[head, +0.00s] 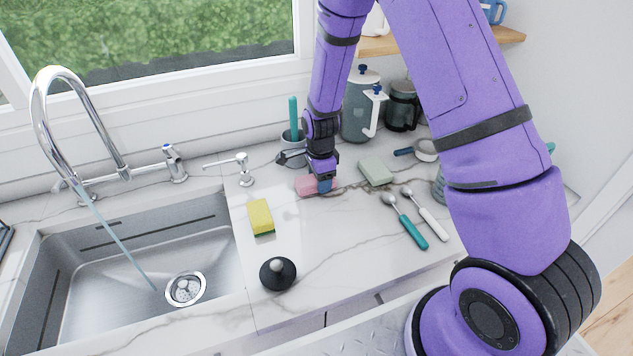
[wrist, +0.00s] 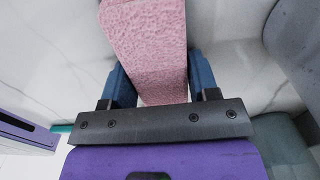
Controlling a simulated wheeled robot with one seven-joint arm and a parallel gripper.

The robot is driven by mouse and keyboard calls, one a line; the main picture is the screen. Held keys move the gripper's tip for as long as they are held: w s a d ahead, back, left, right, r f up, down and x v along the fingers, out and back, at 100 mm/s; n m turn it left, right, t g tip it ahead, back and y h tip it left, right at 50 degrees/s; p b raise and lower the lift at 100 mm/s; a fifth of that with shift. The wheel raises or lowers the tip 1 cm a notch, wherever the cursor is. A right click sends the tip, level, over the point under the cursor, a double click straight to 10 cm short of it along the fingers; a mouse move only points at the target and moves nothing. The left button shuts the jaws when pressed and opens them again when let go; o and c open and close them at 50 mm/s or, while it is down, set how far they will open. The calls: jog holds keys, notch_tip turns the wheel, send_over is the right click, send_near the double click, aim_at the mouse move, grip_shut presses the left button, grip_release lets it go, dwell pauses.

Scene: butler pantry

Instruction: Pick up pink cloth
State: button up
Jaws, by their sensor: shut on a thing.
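The pink cloth (head: 304,187) is a thick, folded-looking block near the back of the marble counter, right of the sink. My gripper (head: 324,184) points down at it, with blue fingertips at its right end. In the wrist view the cloth (wrist: 147,40) lies between the two blue fingers, which are shut on it. Its far end runs out of the top of that view. The cloth is at about counter height; I cannot tell whether it touches the surface. My gripper hides part of it in the head view.
A yellow sponge (head: 260,216) and a grey-green block (head: 375,171) lie nearby. Two spoons (head: 411,232) lie to the right, a black stopper (head: 278,273) in front. A utensil cup (head: 292,150) and jug (head: 357,115) stand behind. The sink (head: 140,262) has running water.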

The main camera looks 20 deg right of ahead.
jog(key=shift+r, duration=0.1)
jog(key=shift+r, duration=0.55)
notch_tip(320, 180, up, 2)
jog(key=shift+r, duration=0.1)
jog(key=s+a, duration=0.2)
jog(key=s, duration=0.2)
jog(key=s+a+r, duration=0.1)
jog(key=s+a, duration=0.1)
jog(key=s, duration=0.3)
jog(key=s+a, duration=0.3)
jog(key=s, duration=0.2)
jog(key=shift+s+r, duration=0.25)
